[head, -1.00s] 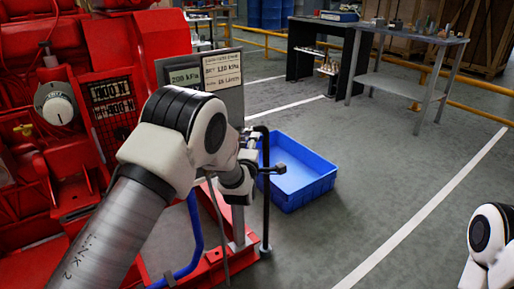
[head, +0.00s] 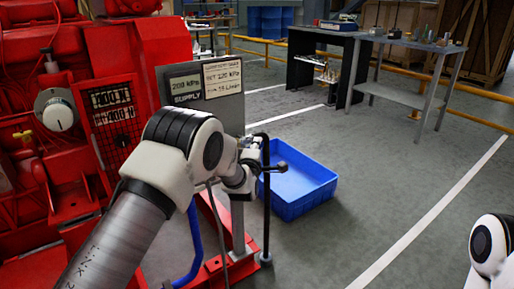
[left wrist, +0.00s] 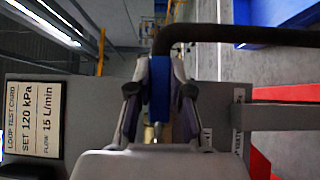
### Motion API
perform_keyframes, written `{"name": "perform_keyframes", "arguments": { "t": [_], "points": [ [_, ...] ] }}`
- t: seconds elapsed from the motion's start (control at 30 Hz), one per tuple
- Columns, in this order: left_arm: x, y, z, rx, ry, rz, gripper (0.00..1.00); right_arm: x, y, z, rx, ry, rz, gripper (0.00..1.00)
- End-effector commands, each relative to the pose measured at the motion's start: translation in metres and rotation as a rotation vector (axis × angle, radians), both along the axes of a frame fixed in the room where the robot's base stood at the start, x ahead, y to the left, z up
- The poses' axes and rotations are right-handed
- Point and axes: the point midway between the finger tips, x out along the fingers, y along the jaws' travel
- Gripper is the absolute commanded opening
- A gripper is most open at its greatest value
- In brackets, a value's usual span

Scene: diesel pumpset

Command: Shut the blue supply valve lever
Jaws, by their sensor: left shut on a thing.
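The blue valve lever (left wrist: 160,95) shows in the left wrist view as a narrow blue bar between the fingers of my left gripper (left wrist: 159,88). The gripper is shut on it, with one finger on each side. A dark pipe (left wrist: 235,35) bends in just beyond the lever's end. In the head view my left gripper (head: 250,165) is at the dark upright pipe (head: 266,210), partly hidden behind my arm. The lever and valve body cannot be made out there. My right gripper is outside the frames; only part of my right arm shows at the right edge.
A grey panel with a 200 kPa supply card (head: 185,87) and a 120 kPa set card (head: 223,77) stands behind my left arm. The red pumpset (head: 110,50) fills the left. A blue crate (head: 310,205) lies right of the pipe. Open floor extends right.

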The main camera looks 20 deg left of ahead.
Motion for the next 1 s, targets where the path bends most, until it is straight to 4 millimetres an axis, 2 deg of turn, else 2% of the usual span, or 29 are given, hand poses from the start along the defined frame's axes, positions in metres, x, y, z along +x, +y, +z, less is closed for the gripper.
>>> {"name": "perform_keyframes", "arguments": {
  "t": [0.37,1.0],
  "points": [
    [-0.001,0.001,0.007,-0.102,-0.131,0.000,0.00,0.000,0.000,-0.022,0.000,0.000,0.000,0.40],
    [-0.015,0.012,0.041,-0.464,-0.598,-0.001,0.00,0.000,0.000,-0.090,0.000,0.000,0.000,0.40]
  ]
}}
